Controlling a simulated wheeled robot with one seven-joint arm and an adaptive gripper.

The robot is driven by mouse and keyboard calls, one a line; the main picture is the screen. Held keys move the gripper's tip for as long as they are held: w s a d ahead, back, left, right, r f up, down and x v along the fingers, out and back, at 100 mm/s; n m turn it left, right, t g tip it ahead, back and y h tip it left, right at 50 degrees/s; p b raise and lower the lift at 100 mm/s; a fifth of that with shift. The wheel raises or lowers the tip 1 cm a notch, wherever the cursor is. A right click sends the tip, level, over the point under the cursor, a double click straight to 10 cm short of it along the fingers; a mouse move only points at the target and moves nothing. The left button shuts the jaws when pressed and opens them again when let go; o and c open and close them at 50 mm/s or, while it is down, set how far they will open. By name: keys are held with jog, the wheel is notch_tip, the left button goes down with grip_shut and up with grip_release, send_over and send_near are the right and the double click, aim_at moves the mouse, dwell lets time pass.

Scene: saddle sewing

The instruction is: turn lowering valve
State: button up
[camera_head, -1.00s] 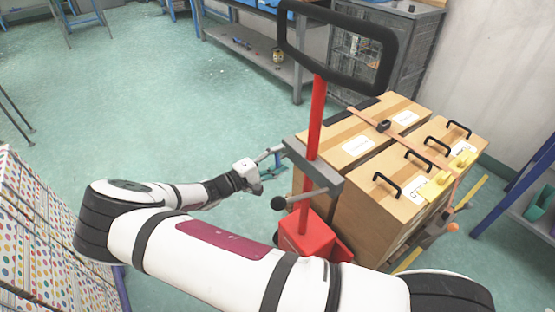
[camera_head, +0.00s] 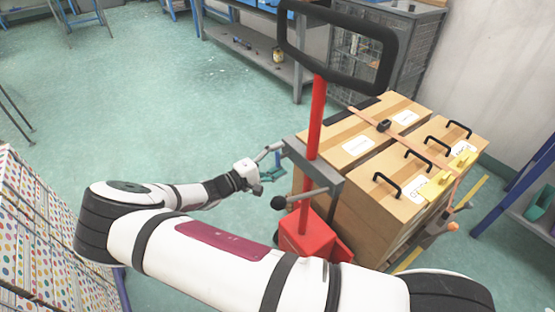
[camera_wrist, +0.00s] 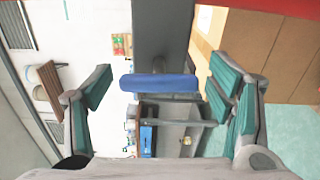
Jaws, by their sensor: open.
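The red pallet jack (camera_head: 316,118) stands upright with a black loop handle and a grey crossbar block (camera_head: 318,172) on its column. A lever with a dark round knob (camera_head: 278,203) sticks out from the column's near side. In the wrist view a blue bar-shaped grip (camera_wrist: 158,82), seemingly the valve handle, sits in front of a dark grey post. My gripper (camera_head: 270,160) is at the left side of the crossbar block. In the wrist view my gripper (camera_wrist: 160,90) is open, its teal pads on either side of the blue grip, with gaps on both sides.
Cardboard boxes (camera_head: 358,146) with black handles and an orange strap are stacked right behind the jack. A workbench (camera_head: 250,45) and a wire cage cabinet (camera_head: 358,60) stand at the back. A dotted stack (camera_head: 35,230) is at the left. The green floor (camera_head: 130,110) between is clear.

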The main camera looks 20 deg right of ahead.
jog(key=shift+a, duration=0.1)
jog(key=v, duration=1.1)
jog(key=shift+a, duration=0.35)
jog(key=shift+s, duration=0.15)
jog(key=s+d+r+m+g+y, duration=0.2)
jog(key=s+d+r+g+y, duration=0.35)
jog(key=s+r, duration=0.4)
jog(key=s+d+r+m+g+y, duration=0.35)
jog(key=s+d+r+y, duration=0.3)
jog(key=r, duration=0.55)
jog(key=s+r+t+y, duration=0.2)
jog(key=s+r, duration=0.1)
jog(key=s, duration=0.7)
jog(key=s+r+n+t+y, duration=0.1)
jog(key=s+r+t+y, duration=0.1)
jog(key=s, duration=0.9)
jog(key=shift+s+a+r+y, duration=0.3)
jog(key=shift+r+y, duration=0.2)
jog(key=shift+r, duration=0.45)
notch_tip(320, 180, up, 18)
jog(key=t+p, duration=0.3)
jog(key=p, duration=1.3)
jog(key=shift+s+t, duration=0.1)
jog(key=shift+t, duration=0.2)
jog(key=shift+c, duration=0.2)
